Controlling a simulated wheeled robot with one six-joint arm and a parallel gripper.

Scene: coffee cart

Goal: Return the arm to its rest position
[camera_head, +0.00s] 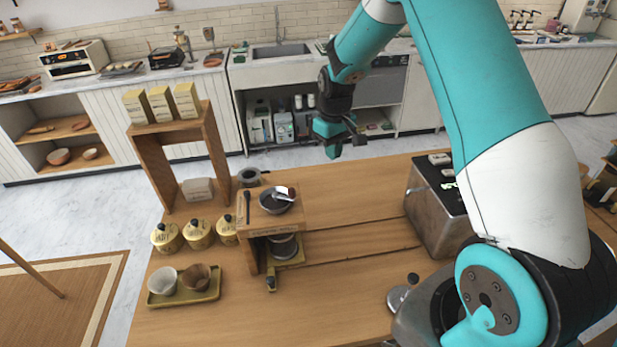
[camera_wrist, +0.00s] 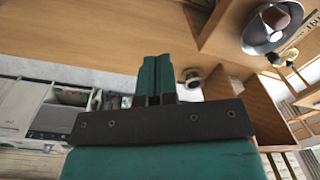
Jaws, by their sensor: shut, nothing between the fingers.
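My teal and white arm rises on the right side of the head view and bends over at the top. My gripper (camera_head: 340,140) hangs from it in the air, above the far edge of the wooden cart top (camera_head: 340,287). It is apart from everything on the cart. In the wrist view, the two teal fingers of my gripper (camera_wrist: 156,75) lie close together with nothing between them.
A small wooden stand (camera_head: 287,217) holds a dark bowl (camera_head: 277,201). A tall wooden shelf (camera_head: 163,173) bears several boxes. Yellow canisters (camera_head: 199,235) and a tray (camera_head: 206,292) with two cups stand left. A metal machine (camera_head: 437,222) stands right. The cart's middle front is clear.

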